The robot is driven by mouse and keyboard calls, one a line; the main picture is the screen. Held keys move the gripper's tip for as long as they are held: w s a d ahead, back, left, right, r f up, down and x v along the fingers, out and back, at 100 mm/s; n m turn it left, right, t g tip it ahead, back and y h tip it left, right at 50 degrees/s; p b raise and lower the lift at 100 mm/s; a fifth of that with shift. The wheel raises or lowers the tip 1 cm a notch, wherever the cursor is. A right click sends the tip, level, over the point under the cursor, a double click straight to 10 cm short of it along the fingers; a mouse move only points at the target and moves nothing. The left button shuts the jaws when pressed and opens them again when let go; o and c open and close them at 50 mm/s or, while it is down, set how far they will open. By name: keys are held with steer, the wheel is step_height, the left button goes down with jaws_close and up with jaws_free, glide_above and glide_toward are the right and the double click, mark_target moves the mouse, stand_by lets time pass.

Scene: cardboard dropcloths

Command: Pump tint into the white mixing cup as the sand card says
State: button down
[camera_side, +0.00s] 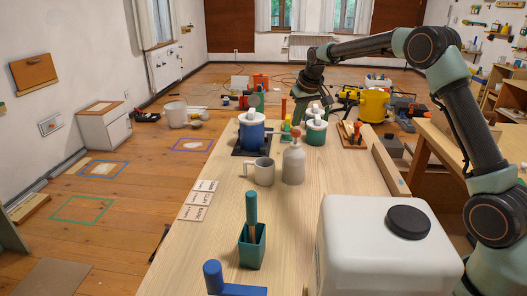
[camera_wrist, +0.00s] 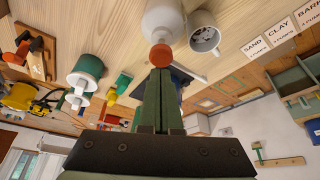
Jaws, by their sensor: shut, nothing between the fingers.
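The light mixing cup (camera_side: 264,171), a mug with a handle, stands upright on the wooden table; it shows in the wrist view (camera_wrist: 204,38), beside a pale bottle (camera_side: 293,164) with an orange-brown top (camera_wrist: 161,55). A blue pump can (camera_side: 251,135) stands behind the cup, and a green pump can (camera_side: 315,135) with a white top stands to its right. The sand card (camera_wrist: 256,48) lies in a row with the clay and bark cards; its pump number is too small to read surely. My gripper (camera_wrist: 160,72) is shut and empty, above the table's far part, its fingers overlapping the orange-brown top in the wrist view.
A green holder (camera_side: 252,246) with a green-handled tool stands near the front. A large white container (camera_side: 380,250) fills the front right. A wooden tray (camera_side: 352,136) with orange-handled tools lies at the back right. The table between cards and holder is clear.

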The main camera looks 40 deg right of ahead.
mark_target(296, 131)
steer(key=shift+f, duration=1.6)
steer(key=shift+r, duration=1.6)
steer(key=shift+r, duration=3.05)
